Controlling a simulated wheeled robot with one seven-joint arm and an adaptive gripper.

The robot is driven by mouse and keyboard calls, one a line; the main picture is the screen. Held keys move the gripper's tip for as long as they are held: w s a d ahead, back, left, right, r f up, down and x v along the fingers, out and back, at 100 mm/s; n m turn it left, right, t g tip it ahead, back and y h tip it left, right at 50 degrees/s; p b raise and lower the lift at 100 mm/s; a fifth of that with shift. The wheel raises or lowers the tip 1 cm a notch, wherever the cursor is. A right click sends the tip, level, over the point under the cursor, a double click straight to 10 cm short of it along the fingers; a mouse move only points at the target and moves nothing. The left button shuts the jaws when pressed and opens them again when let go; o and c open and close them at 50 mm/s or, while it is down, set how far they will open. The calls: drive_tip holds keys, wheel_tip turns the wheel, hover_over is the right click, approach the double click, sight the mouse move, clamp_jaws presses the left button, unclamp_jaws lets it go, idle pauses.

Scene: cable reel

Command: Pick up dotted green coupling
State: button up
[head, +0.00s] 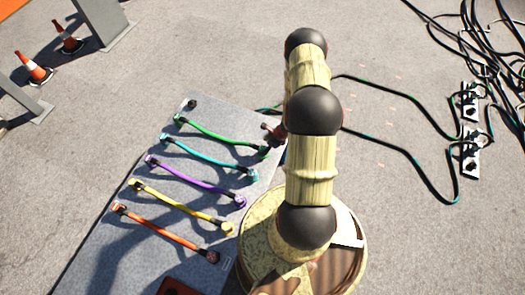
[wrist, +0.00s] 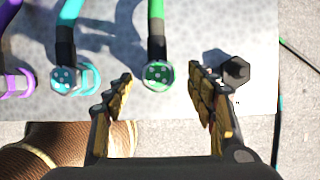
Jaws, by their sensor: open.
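The dotted green coupling (wrist: 158,76) is a round green end with dots, on a black sleeve at the end of a green cable (wrist: 156,15). In the wrist view it shows between the two fingers of my open gripper (wrist: 160,74), with a visible gap on each side. I cannot tell how far above it the fingertips are. In the head view the green cable (head: 215,136) is the farthest of the row on the grey board, and my arm partly hides the gripper (head: 272,132) near its right end.
A dotted cyan coupling (wrist: 65,79) and a purple one (wrist: 12,84) lie left of my gripper. A dark, empty-looking socket (wrist: 235,70) is close to the right finger. Yellow (head: 180,206) and orange (head: 165,232) cables lie nearer. Black cables (head: 425,180) lie on the ground at right.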

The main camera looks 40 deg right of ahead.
sight(263, 149)
drive_tip(key=b+x, duration=0.1)
drive_tip(key=x, duration=0.3)
drive_tip(key=shift+a+f, duration=0.15)
drive_tip(key=shift+f, duration=0.05)
drive_tip(key=shift+c, duration=0.4)
drive_tip(key=c, duration=1.3)
